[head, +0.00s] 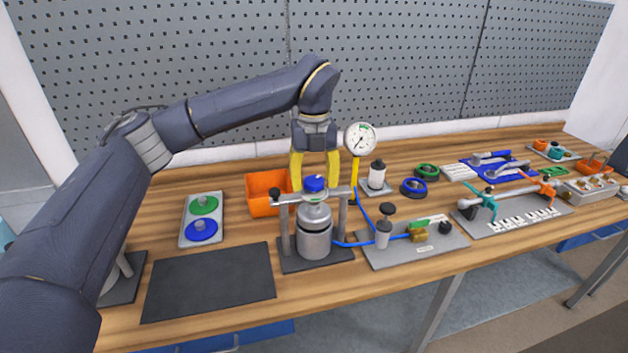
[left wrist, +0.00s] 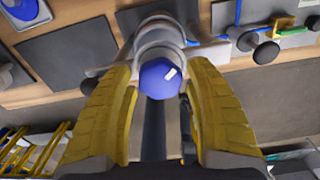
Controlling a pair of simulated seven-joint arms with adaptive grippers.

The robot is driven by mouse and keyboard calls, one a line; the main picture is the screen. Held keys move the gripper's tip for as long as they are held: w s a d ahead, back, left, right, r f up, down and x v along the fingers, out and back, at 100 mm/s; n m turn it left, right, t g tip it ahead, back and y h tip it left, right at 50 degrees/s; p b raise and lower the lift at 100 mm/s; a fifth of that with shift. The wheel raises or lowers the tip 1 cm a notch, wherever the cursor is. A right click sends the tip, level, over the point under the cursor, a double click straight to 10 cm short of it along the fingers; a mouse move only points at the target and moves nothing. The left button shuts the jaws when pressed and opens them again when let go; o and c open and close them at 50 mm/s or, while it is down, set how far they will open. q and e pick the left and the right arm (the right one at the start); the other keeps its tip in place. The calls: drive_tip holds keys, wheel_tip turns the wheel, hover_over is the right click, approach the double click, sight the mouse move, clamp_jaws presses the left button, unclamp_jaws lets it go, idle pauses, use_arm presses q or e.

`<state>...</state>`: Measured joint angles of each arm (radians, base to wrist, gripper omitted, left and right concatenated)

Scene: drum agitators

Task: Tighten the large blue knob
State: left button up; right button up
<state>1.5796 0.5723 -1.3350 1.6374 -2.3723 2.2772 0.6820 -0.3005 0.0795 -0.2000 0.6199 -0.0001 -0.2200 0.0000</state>
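In the left wrist view the knob (left wrist: 159,79) has a small white mark and lies between the two fingers (left wrist: 160,95). A gap shows on both sides, so the fingers appear not to touch it. My right gripper is in neither view.
A pressure gauge (head: 360,139) on a yellow stem stands just right of my left gripper. An orange bin (head: 262,193) is behind left. A tray (head: 186,236) with green and blue discs and a bare dark mat (head: 210,281) lie to the left. A valve plate (head: 425,247) is on the right.

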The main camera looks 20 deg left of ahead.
use_arm(q)
drive_tip(key=c, duration=0.9)
drive_tip(key=m, duration=1.9)
drive_tip(key=shift+r+m, duration=0.1)
drive_tip(key=shift+m, duration=0.2)
drive_tip(key=m, duration=0.6)
drive_tip(key=shift+m, duration=0.4)
drive_tip(key=shift+c, duration=0.2)
